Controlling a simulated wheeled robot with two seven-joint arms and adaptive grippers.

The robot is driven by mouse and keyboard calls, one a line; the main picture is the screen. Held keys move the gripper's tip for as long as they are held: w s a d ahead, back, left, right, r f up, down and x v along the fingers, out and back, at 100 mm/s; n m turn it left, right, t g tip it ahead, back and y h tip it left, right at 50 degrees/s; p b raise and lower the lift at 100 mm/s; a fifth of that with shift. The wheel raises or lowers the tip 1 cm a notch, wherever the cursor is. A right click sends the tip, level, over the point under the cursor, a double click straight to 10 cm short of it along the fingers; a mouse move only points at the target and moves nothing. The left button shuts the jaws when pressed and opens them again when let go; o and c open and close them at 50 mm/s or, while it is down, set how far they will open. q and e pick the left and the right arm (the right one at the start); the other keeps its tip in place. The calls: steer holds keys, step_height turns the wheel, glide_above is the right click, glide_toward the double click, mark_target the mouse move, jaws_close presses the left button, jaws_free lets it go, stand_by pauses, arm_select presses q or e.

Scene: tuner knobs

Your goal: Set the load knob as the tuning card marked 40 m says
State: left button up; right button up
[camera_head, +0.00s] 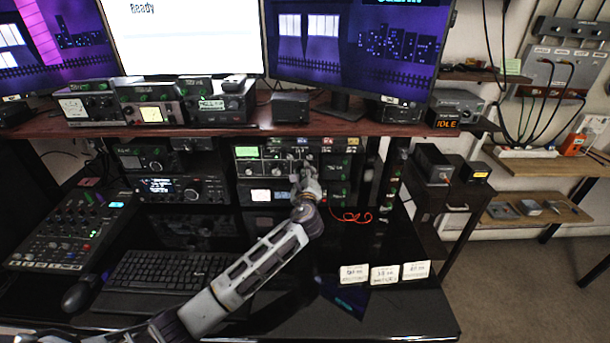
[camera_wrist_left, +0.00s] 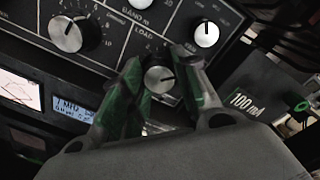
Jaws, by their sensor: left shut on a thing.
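The load knob (camera_wrist_left: 159,79), under the "LOAD" label, is round with a silver face and dark rim in the left wrist view. My left gripper (camera_wrist_left: 159,70) is shut on it, with one green-marked finger on each side. In the head view the left gripper (camera_head: 306,174) reaches the front of the tuner (camera_head: 290,143), and it hides the load knob there. Three white cards stand on the dark desk: a left one (camera_head: 354,274), a middle one (camera_head: 384,275) and a right one (camera_head: 416,270). Their print is too small to read surely. My right gripper is not in view.
Other knobs sit close by on the panel: a larger one (camera_wrist_left: 66,34) at upper left and a small white one (camera_wrist_left: 206,34) at upper right. A keyboard (camera_head: 165,282) and mixer (camera_head: 70,230) lie left. A red cable (camera_head: 350,217) lies right of the gripper.

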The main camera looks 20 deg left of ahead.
arm_select(q)
steer(key=shift+a+f+n+h+b, duration=0.15)
steer(key=shift+n+b, duration=0.75)
steer(key=shift+n, duration=2.1)
steer(key=shift+r+n+h+b, duration=0.15)
steer(key=shift+n+b, duration=0.75)
steer(key=shift+n, duration=2.1)
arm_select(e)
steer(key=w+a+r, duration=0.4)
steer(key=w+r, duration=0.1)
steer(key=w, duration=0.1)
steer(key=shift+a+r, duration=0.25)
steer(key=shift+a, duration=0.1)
arm_select(q)
steer(key=shift+f, duration=0.1)
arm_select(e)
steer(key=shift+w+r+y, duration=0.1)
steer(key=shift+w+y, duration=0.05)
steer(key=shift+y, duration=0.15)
arm_select(q)
steer(key=o, duration=1)
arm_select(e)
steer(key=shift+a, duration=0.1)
